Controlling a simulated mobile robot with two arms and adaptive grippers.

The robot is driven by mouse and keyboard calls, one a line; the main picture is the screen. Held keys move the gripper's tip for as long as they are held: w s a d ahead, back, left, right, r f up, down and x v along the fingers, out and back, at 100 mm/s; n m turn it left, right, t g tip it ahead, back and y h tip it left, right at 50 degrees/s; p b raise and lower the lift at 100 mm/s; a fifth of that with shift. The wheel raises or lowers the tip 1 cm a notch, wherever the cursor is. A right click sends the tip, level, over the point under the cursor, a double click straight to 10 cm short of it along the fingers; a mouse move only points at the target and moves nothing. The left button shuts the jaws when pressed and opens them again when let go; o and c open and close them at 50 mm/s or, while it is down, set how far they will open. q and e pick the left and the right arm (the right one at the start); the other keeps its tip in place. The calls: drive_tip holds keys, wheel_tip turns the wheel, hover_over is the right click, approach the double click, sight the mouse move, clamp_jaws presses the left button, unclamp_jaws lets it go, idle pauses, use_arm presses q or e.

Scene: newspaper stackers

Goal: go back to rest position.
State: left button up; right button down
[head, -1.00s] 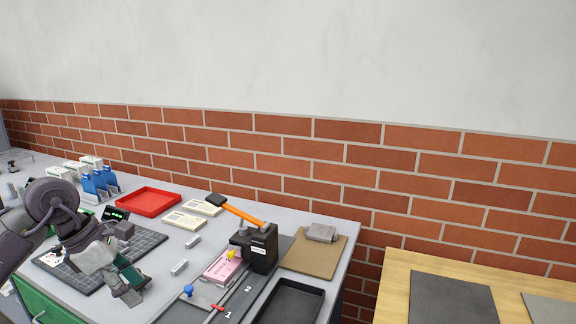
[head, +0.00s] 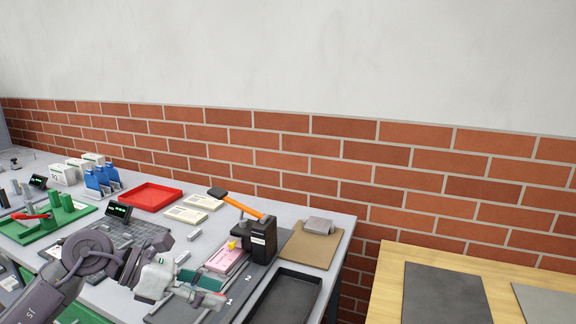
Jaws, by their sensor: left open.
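My left gripper (head: 210,292) is in the lower middle of the head view, at the end of my arm coming in from the lower left. It is open, with its fingers pointing right over the grey rail of the black press (head: 262,242). I see nothing held between the fingers. The arm covers part of the dark gridded mat (head: 150,236) and the front of the table. My right gripper is not in view.
The grey table (head: 330,222) holds a red tray (head: 150,198), blue bottles (head: 103,180), a green tray (head: 30,232) and a black tray (head: 287,300). A wooden table (head: 390,285) is at right.

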use_arm(q)
drive_tip(key=s+d+r+n+t+h, duration=0.1)
drive_tip(key=d+r+n+t+h, duration=0.35)
drive_tip(key=d+n+h, duration=0.2)
drive_tip(key=w+a+f+n+t+y, duration=0.1)
drive_tip(key=a+n+t+y, duration=0.5)
drive_tip(key=n, duration=0.6)
drive_tip(key=w+a+f+n+t+y, duration=0.15)
drive_tip(key=n+t+y, duration=0.35)
drive_tip(key=n+t, duration=0.5)
drive_tip(key=s+a+f+n+g+y, duration=0.2)
drive_tip(key=a+f+n+g+y, duration=0.45)
drive_tip(key=f+n, duration=0.4)
drive_tip(key=s+f+n+g, duration=0.4)
drive_tip(key=s+f+g, duration=0.2)
drive_tip(key=s+f, duration=0.45)
drive_tip(key=s+f+n+g, duration=0.4)
drive_tip(key=s+f+g, duration=0.35)
drive_tip(key=s, duration=0.65)
wheel_tip(320, 180, down, 29)
drive_tip(key=s, duration=0.3)
drive_tip(key=s+a+f+g, duration=0.2)
drive_tip(key=s+f, duration=1.2)
drive_tip(key=s, duration=0.1)
drive_tip(key=shift+s+f+y, duration=0.2)
drive_tip(key=shift+s+y, duration=0.05)
drive_tip(key=shift+y, duration=0.05)
